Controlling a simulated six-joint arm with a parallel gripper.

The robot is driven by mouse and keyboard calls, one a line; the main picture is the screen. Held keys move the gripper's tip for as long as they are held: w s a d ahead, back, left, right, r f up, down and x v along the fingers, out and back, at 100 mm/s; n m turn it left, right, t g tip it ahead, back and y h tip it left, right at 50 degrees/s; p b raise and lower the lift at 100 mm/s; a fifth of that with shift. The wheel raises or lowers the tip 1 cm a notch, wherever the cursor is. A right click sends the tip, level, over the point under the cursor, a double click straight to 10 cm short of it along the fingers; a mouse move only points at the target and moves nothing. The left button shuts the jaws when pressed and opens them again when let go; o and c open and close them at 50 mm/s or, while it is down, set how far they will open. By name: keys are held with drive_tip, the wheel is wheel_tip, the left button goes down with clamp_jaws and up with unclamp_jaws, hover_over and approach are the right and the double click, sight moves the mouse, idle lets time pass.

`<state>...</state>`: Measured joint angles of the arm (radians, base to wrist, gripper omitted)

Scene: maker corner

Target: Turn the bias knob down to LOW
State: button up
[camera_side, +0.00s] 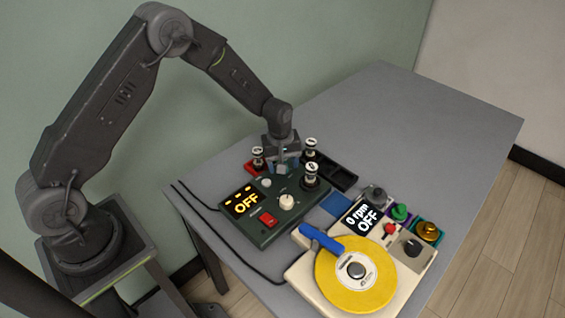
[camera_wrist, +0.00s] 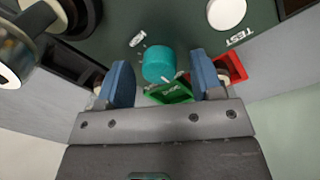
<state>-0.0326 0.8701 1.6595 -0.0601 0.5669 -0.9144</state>
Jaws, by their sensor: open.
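In the wrist view a round teal knob (camera_wrist: 158,64) stands on the dark green tube tester, between my gripper's blue fingers. I take it for the bias knob, but the small white lettering beside it is too small to read. My gripper (camera_wrist: 163,80) is open, with a gap showing on each side of the knob. In the side view my gripper (camera_side: 282,170) is low over the back part of the tester (camera_side: 265,236) and hides most of the knob. The tester's display (camera_side: 243,202) reads OFF.
Tubes (camera_side: 311,174) stand upright close to my gripper. A white TEST button (camera_wrist: 226,14), a green tray (camera_wrist: 170,93), a red tray (camera_wrist: 232,66) and a black tray (camera_wrist: 70,66) are nearby. A cream machine with a yellow disc (camera_side: 345,290) stands in front. The table's far right is clear.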

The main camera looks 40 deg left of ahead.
wheel_tip(320, 180, up, 14)
drive_tip(key=shift+s+a, duration=0.2)
drive_tip(key=shift+s, duration=0.15)
idle(0.4)
drive_tip(key=s+r+m+t, duration=0.1)
drive_tip(key=s+r+m, duration=0.2)
drive_tip(key=s+r, duration=0.45)
drive_tip(key=s+r+m+t, duration=0.2)
drive_tip(key=s+r+m, duration=0.2)
drive_tip(key=s, duration=0.6)
drive_tip(key=s+d+r+m+t, duration=0.1)
drive_tip(key=s+r+m, duration=0.3)
drive_tip(key=s, duration=0.5)
drive_tip(key=shift+s+d+r+t, duration=0.25)
drive_tip(key=shift+s+r+t, duration=0.15)
drive_tip(key=shift+t, duration=0.1)
